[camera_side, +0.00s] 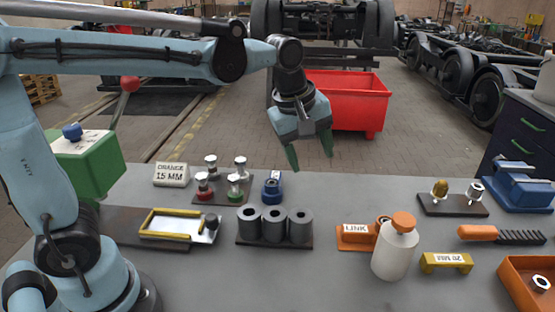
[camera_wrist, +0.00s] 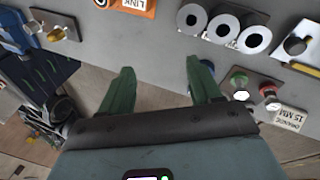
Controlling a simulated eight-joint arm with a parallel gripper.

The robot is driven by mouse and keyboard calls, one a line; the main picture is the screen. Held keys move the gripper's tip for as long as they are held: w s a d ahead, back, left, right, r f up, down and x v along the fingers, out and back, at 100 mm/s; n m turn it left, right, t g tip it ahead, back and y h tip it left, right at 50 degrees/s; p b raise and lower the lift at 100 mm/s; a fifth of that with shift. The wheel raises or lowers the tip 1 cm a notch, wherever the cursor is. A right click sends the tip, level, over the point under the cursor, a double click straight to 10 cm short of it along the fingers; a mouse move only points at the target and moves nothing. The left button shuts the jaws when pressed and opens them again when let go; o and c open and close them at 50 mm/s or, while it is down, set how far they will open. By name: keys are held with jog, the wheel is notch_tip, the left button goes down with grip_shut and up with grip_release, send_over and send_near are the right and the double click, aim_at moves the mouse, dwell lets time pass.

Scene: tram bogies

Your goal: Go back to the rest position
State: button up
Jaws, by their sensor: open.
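My gripper (camera_side: 309,157) hangs in the air above the back edge of the grey bench, its green fingers pointing down. The fingers are apart with nothing between them. In the wrist view the two green fingers (camera_wrist: 157,88) are spread over the bench edge and the floor. No object touches the gripper in either view.
On the bench (camera_side: 330,208) stand grey cylinders (camera_side: 273,225), a base with red and green knobs (camera_side: 221,188), a blue part (camera_side: 272,188), a white bottle (camera_side: 396,248) and a wire brush (camera_side: 502,235). A red bin (camera_side: 349,102) stands behind. Air around the gripper looks clear.

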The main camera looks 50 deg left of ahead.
jog(key=s+a+f+m+t, duration=0.1)
jog(key=s+a+m, duration=0.1)
jog(key=s+m, duration=0.1)
jog(key=s+a+f+m+t, duration=0.1)
jog(key=s+a+f+m, duration=0.1)
jog(key=s+m, duration=0.2)
jog(key=s+a+f+m+t, duration=0.1)
jog(key=s+a+f+m, duration=0.1)
jog(key=s+m, duration=0.2)
jog(key=shift+f+m+t+y, duration=0.15)
jog(key=shift+m+t+y, duration=0.15)
jog(key=shift+m, duration=0.8)
